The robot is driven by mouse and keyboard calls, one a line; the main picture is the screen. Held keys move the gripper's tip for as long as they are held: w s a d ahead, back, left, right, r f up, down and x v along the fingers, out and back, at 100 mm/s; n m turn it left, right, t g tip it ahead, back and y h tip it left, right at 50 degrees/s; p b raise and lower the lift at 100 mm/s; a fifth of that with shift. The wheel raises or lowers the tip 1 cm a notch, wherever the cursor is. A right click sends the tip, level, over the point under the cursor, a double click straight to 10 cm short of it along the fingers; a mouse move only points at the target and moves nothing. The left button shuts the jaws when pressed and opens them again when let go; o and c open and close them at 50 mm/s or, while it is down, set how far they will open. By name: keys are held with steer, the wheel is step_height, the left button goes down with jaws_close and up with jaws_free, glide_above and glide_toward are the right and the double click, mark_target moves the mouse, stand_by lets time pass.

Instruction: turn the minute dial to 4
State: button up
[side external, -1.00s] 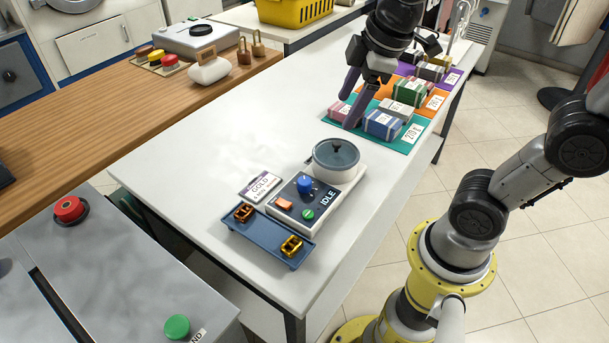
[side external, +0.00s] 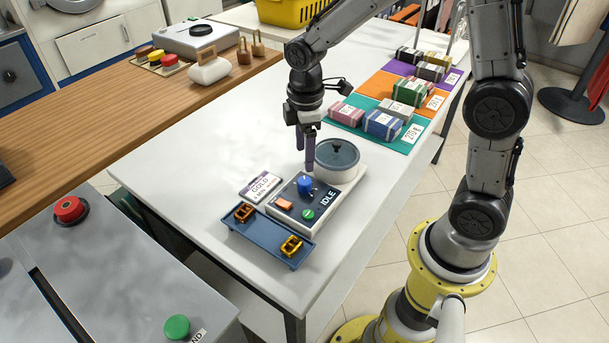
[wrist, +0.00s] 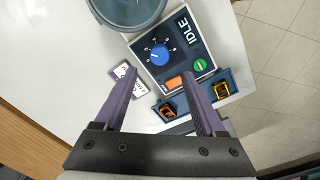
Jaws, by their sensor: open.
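The minute dial is a blue round knob (side external: 304,184) on the dark face of a small device (side external: 325,207). In the wrist view the blue dial (wrist: 160,55) has small marks around it, too small to read with certainty, and a white pointer line on the knob. An orange switch (side external: 283,202), a green button (side external: 308,214) and the word IDLE share the panel. My gripper (side external: 306,159) points down, open and empty, above and just behind the dial, beside the round grey-lidded pot (side external: 337,153). In the wrist view its purple fingers (wrist: 160,105) are spread apart, and neither touches the dial.
A blue tray (side external: 270,239) with two orange-gold clips lies in front. Several wrapped bundles (side external: 382,124) sit on coloured mats at the back right. The white table's left part is clear.

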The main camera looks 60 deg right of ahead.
mark_target(305, 180)
step_height(305, 180, down, 8)
steer(key=shift+w+d+f, duration=0.1)
steer(key=shift+f, duration=0.05)
stand_by(0.3)
jaws_close()
